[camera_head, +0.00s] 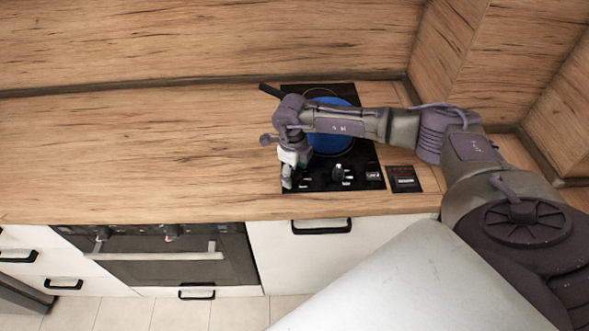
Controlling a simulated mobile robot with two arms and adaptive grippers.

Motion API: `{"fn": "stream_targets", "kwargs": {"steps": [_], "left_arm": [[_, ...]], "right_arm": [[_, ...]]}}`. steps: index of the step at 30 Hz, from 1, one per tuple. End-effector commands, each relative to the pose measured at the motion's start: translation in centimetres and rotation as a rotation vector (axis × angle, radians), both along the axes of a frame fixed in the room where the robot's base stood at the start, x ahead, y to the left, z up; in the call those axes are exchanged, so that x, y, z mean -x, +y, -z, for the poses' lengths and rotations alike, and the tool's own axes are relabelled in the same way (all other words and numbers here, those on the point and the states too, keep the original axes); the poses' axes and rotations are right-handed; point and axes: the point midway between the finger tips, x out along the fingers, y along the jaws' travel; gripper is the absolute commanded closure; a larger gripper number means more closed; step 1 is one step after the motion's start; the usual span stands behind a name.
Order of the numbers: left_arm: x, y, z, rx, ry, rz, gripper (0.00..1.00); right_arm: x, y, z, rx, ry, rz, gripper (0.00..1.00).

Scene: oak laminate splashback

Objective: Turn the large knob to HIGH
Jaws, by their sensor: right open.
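A black cooktop (358,155) is set into the wooden worktop, with small light and dark controls along its front edge. One upright knob (339,172) stands right of the middle of that edge. I cannot tell which control is the large knob, nor read any HIGH mark. My right gripper (288,182) points down over the front left corner of the cooktop. It is open, and its fingers hide what lies directly below them. I cannot tell whether they touch a control. My left gripper is out of view.
A blue pan (328,140) sits on the cooktop behind my gripper, partly hidden by my right arm, its black handle (270,90) pointing back left. The worktop (150,150) to the left is clear. An oven (165,270) is below.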

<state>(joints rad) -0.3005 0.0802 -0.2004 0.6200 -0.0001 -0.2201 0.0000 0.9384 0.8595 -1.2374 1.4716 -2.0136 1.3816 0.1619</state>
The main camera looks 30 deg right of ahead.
Motion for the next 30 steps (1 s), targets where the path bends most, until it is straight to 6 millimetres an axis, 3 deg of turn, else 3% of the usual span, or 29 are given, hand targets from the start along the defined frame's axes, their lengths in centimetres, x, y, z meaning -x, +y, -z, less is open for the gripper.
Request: {"fn": "stream_targets", "kwargs": {"steps": [7, 18, 30], "left_arm": [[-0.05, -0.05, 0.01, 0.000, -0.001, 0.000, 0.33], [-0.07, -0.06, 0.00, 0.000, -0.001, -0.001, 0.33], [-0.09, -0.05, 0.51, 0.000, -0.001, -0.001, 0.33]], "right_arm": [[0.00, 0.01, 0.07, 0.000, 0.000, 0.000, 0.32], [0.00, 0.00, 0.03, 0.000, 0.000, 0.000, 0.91], [0.00, 0.02, 0.14, -0.001, 0.001, 0.088, 0.91]]}}
